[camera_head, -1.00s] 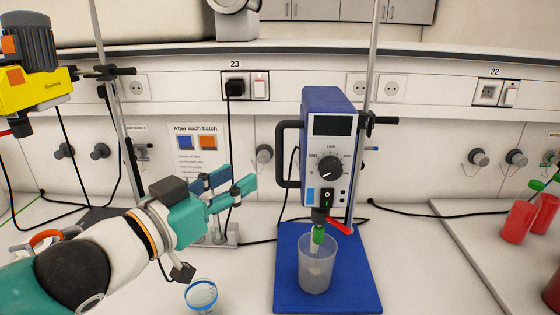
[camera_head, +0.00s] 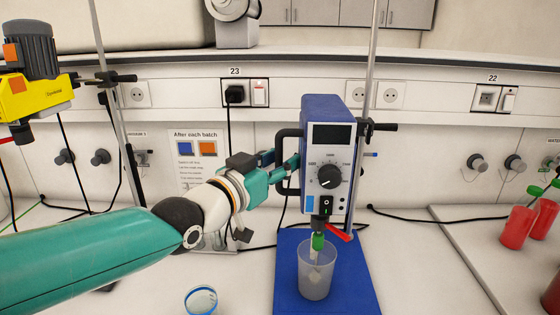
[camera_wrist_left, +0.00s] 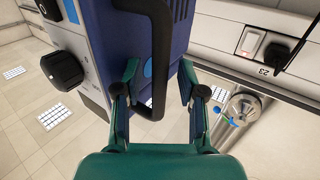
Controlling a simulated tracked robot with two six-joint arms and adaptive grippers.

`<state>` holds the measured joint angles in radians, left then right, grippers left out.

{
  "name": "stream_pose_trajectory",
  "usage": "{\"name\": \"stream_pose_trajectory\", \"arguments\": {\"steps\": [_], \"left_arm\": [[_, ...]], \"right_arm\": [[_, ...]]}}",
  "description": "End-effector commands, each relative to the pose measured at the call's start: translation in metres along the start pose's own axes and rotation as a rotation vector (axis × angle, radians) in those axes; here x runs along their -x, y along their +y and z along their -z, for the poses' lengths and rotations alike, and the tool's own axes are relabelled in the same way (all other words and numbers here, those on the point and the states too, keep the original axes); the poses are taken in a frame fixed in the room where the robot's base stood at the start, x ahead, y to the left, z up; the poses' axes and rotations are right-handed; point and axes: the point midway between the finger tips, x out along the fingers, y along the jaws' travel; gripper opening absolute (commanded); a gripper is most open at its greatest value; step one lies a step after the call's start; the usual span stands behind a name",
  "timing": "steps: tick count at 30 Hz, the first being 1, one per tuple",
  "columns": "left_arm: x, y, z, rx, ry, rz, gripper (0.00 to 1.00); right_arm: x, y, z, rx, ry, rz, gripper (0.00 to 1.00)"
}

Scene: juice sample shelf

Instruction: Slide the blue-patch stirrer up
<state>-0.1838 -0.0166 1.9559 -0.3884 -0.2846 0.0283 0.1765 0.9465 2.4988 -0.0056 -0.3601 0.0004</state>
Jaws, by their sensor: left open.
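The blue-and-white stirrer (camera_head: 328,165) has a black knob and a small blue patch (camera_head: 310,203) low on its front. It is held on an upright metal rod (camera_head: 370,60) by a dark clamp (camera_head: 376,127). Its shaft hangs into a clear beaker (camera_head: 314,284) on the blue base plate (camera_head: 350,298). A black handle (camera_head: 284,180) stands out from its left side. My left gripper (camera_head: 286,158) is open at that handle. In the left wrist view, the handle (camera_wrist_left: 157,70) runs between the parted fingers (camera_wrist_left: 158,72). My right gripper is not in view.
A yellow-and-grey stirrer (camera_head: 36,85) hangs on another rod at left. A small blue-rimmed dish (camera_head: 201,299) lies on the bench below my left arm. Red cups (camera_head: 518,225) stand on a tray at right. A black cable (camera_head: 420,214) crosses the bench.

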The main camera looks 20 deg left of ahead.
Motion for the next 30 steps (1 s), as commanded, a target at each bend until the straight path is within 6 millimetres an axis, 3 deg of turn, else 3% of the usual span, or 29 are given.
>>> {"name": "stream_pose_trajectory", "arguments": {"steps": [2,9,23,30], "left_arm": [[0.0,0.0,0.0,0.0,0.0,0.0,0.37],[0.001,-0.001,0.0,0.0,-0.001,0.001,0.0],[0.001,0.0,0.002,0.0,0.0,0.001,0.0],[0.001,-0.001,0.022,-0.001,0.005,0.001,0.0]], "right_arm": [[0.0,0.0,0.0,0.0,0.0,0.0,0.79],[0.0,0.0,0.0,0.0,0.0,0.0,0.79],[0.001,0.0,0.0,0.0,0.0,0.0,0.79],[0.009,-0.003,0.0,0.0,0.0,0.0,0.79]]}}
